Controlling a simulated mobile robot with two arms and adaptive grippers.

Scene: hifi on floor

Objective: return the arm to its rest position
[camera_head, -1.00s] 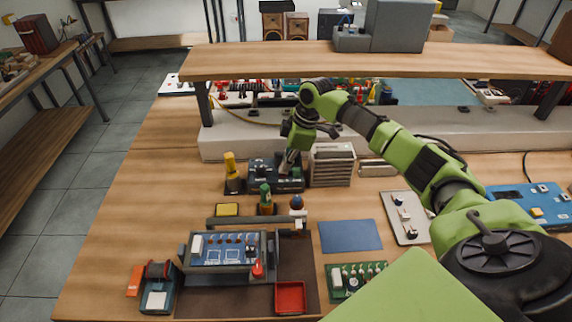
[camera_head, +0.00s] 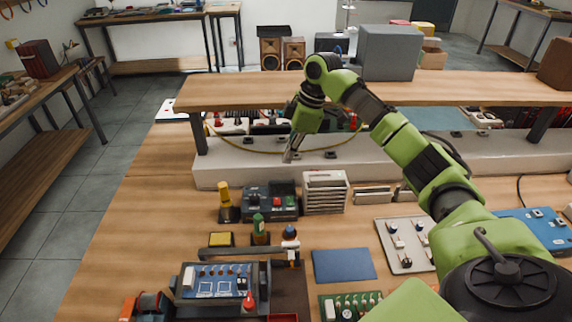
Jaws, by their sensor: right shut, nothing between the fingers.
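My right arm comes in from the lower right, green and black, and bends over in front of the raised wooden shelf. My right gripper (camera_head: 291,156) points downward, shut and empty. It hangs in front of the grey ledge, above and behind the black device with a red knob (camera_head: 271,202), apart from it. My left gripper does not show in this view.
A white slotted rack (camera_head: 325,192) stands right of the black device. A wooden shelf (camera_head: 240,92) crosses behind the arm, with a grey box (camera_head: 388,52) on it. A circuit board in a holder (camera_head: 217,283), a blue mat (camera_head: 343,265) and a switch plate (camera_head: 407,245) lie nearer.

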